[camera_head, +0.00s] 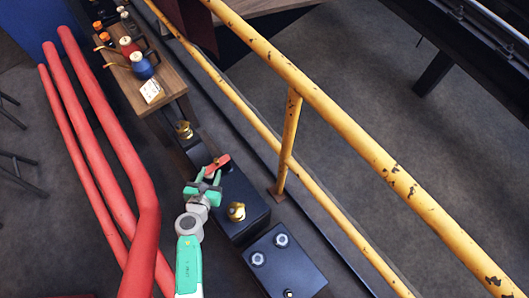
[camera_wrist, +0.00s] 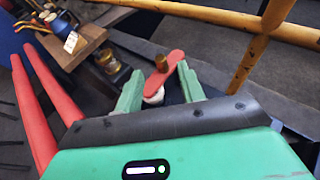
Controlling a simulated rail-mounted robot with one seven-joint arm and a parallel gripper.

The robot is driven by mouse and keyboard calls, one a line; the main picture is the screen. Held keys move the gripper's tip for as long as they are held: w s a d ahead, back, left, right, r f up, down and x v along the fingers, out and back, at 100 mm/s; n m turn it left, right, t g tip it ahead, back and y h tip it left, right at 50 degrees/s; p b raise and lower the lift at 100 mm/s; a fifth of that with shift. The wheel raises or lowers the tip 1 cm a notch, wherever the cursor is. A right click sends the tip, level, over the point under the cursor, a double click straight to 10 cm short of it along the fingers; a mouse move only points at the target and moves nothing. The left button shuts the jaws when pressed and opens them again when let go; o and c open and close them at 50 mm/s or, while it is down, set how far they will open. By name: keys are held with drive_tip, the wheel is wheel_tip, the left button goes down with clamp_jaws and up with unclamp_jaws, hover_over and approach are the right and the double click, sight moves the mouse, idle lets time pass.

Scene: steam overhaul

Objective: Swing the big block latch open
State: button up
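The red latch (camera_head: 217,164) is a short flat bar on top of the big dark block (camera_head: 245,212) in the head view. In the wrist view the latch (camera_wrist: 154,83) lies at a slant, with a brass pin (camera_wrist: 161,62) through it. My gripper (camera_head: 208,178) is at the near end of the latch. In the wrist view my gripper (camera_wrist: 160,70) has its two green fingers spread apart, with the latch showing between and just beyond the tips. I see no finger closed on it; contact cannot be told. A pale round part (camera_wrist: 154,97) shows below the latch.
A brass fitting (camera_head: 236,211) stands on the block, right of my gripper. Red pipes (camera_head: 112,150) run along the left. A yellow railing (camera_head: 290,130) passes on the right.

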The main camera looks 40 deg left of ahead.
sight(215, 162)
drive_tip(key=b+x, duration=0.2)
drive_tip(key=x, duration=0.1)
drive_tip(key=f+b+x, duration=0.1)
drive_tip(key=b+x, duration=0.1)
drive_tip(key=x, duration=0.2)
drive_tip(key=shift+s, duration=0.1)
drive_tip(key=shift+w+a, duration=0.2)
drive_tip(key=shift+w, duration=0.1)
clamp_jaws()
